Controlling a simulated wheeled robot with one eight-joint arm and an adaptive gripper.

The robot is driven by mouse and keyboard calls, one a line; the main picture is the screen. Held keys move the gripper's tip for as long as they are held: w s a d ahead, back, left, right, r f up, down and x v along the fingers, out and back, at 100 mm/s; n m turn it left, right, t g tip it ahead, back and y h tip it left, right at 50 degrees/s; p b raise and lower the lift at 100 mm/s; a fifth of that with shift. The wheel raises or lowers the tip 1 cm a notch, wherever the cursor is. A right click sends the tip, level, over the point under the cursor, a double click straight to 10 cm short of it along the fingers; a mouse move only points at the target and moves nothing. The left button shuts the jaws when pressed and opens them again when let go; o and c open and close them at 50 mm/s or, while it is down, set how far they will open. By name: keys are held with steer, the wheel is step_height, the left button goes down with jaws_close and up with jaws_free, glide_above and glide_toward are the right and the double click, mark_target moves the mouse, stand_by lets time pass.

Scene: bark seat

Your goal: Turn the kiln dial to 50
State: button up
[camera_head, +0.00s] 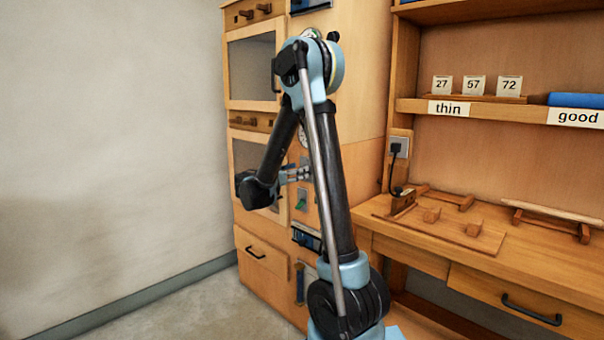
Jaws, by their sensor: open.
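The wooden kiln cabinet (265,235) stands at the left of the desk, with a narrow control panel on its right side. On that panel a pale round scale (303,134) shows partly behind my arm; its numbers and pointer are too small and covered to read. My gripper (306,173) is open at the panel, below the pale scale and above a small plate with a green switch (300,205). My arm hides part of the panel, so I cannot tell whether the fingers touch a dial or knob.
To the right is a desk with a wooden board (440,226), pegs and a drawer. A shelf (490,108) above holds number cards 27, 57, 72 and a blue item (577,100). Floor at the left is clear.

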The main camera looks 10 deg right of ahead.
steer(key=shift+x, duration=1.75)
steer(key=c, duration=0.9)
